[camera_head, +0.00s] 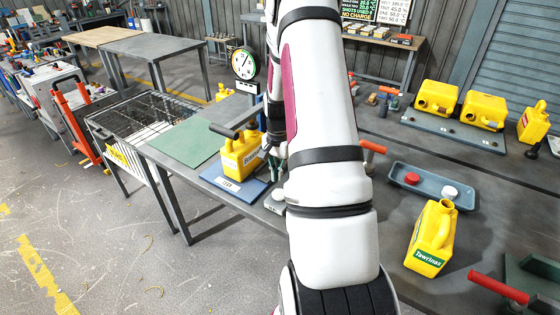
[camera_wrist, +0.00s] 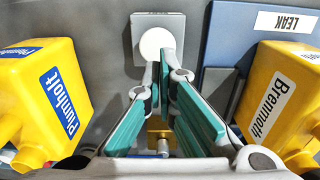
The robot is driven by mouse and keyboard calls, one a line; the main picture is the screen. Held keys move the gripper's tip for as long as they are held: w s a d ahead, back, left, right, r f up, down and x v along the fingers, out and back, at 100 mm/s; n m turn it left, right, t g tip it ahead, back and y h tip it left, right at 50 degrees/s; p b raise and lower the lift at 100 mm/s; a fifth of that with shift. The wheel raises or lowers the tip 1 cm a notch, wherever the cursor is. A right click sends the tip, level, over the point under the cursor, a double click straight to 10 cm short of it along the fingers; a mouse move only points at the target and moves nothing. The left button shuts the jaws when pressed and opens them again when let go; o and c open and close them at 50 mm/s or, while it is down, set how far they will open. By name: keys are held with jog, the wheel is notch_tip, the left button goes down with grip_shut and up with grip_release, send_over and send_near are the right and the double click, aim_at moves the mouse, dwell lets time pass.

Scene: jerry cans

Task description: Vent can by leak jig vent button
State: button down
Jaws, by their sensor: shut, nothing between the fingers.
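My gripper (camera_wrist: 164,68) is shut and empty, its teal-padded fingers meeting at the tips. The tips are at the near edge of a round white button (camera_wrist: 157,43) on a small grey box (camera_wrist: 175,22). I cannot tell whether they press it. In the head view the yellow can (camera_head: 241,158) stands upright on the blue jig plate (camera_head: 232,188). My arm hides part of this area.
A second yellow can, labelled Plumholt (camera_wrist: 45,95), is close on the left in the wrist view. A green mat (camera_head: 190,143) lies flat left of the jig.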

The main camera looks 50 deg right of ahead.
aim_at(279, 193)
notch_tip(279, 193, down, 6)
jog(key=shift+f+p, duration=0.1)
jog(key=shift+p, duration=0.35)
jog(key=shift+f, duration=0.1)
jog(key=shift+f+b, duration=0.55)
jog(key=shift+f, duration=0.35)
jog(key=shift+s+a+f, duration=0.1)
jog(key=shift+a+f, duration=0.05)
jog(key=shift+f, duration=0.1)
jog(key=shift+s+f, duration=0.1)
dwell(0.6)
dwell(0.4)
notch_tip(279, 193, up, 15)
jog(key=shift+w+d, duration=0.2)
jog(key=shift+w, duration=0.05)
dwell(0.8)
